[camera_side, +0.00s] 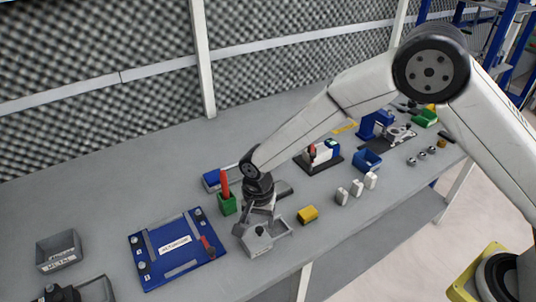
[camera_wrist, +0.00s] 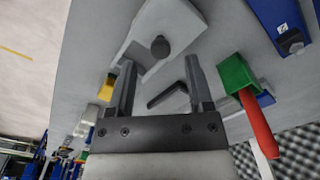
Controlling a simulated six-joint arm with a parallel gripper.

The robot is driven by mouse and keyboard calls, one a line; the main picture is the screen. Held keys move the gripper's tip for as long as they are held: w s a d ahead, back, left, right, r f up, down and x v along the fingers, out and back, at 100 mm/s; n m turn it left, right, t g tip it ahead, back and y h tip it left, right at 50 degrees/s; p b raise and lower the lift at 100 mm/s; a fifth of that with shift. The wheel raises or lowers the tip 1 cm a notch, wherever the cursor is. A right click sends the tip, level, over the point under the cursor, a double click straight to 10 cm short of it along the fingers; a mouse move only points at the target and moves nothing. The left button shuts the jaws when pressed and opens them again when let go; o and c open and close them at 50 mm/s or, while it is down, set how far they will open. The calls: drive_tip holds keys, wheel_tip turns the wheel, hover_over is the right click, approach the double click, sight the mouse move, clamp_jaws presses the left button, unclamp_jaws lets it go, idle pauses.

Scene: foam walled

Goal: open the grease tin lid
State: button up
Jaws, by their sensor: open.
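The grease tin (camera_side: 257,245) appears as a small grey box near the front edge of the bench. A dark round knob (camera_wrist: 160,47) stands on its grey top (camera_wrist: 163,22) in the wrist view. My gripper (camera_side: 260,224) points down over the tin in the side view. In the wrist view my gripper (camera_wrist: 161,64) is open, its two fingers apart, with the knob just beyond and between the tips. Nothing is held. The lid's seam is too small to make out.
A green block with a red handle (camera_side: 227,204) stands close left of my gripper. A blue fixture plate (camera_side: 150,275) lies further left. A yellow block (camera_side: 307,214) and several white blocks (camera_side: 356,188) are to the right. A grey bin (camera_side: 45,255) stands at far left.

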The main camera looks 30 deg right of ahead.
sight(255, 234)
drive_tip(key=shift+f, duration=1.25)
clamp_jaws()
idle(0.6)
